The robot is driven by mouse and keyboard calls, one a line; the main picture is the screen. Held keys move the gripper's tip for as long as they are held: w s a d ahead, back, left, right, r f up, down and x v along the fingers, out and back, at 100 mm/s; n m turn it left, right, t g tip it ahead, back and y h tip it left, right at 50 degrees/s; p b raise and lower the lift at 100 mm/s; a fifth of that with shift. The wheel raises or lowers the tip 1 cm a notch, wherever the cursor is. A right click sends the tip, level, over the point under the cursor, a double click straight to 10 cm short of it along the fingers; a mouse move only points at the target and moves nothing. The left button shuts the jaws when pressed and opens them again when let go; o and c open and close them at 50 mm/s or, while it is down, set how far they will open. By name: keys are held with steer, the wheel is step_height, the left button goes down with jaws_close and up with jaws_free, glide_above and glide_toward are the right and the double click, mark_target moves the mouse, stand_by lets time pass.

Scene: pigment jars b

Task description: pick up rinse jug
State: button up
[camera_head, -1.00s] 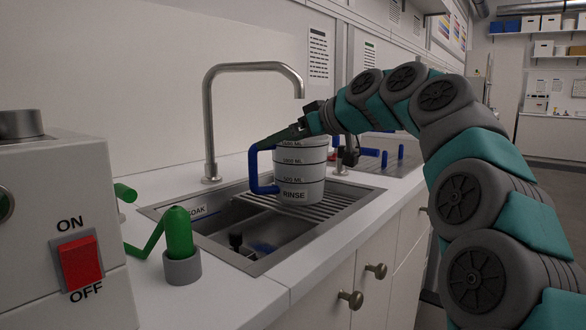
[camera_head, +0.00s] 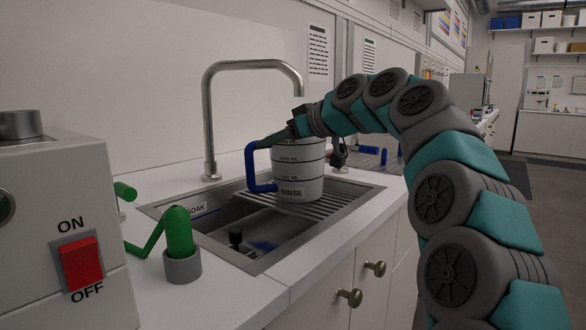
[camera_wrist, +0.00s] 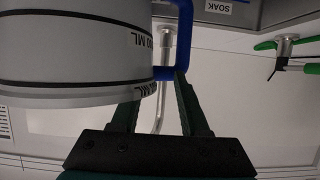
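The rinse jug (camera_head: 297,172) is white with black measuring lines, the word RINSE and a blue handle on its left side. It stands upright on the ribbed drainer at the right part of the sink. My gripper (camera_head: 268,140) reaches in at the top of the handle. In the wrist view, the jug (camera_wrist: 75,50) fills the upper left. My gripper's fingers (camera_wrist: 158,95) are apart, with the upper end of the blue handle (camera_wrist: 184,45) at the fingertips. The right finger overlaps the handle's corner; I cannot tell whether it touches.
A tap (camera_head: 208,120) arches over the sink (camera_head: 270,262) behind the jug. A green bottle-like object in a grey holder (camera_head: 182,267) stands on the front counter. A grey machine with a red switch (camera_head: 80,262) is at the left.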

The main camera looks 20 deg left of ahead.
jaws_close()
stand_by(0.7)
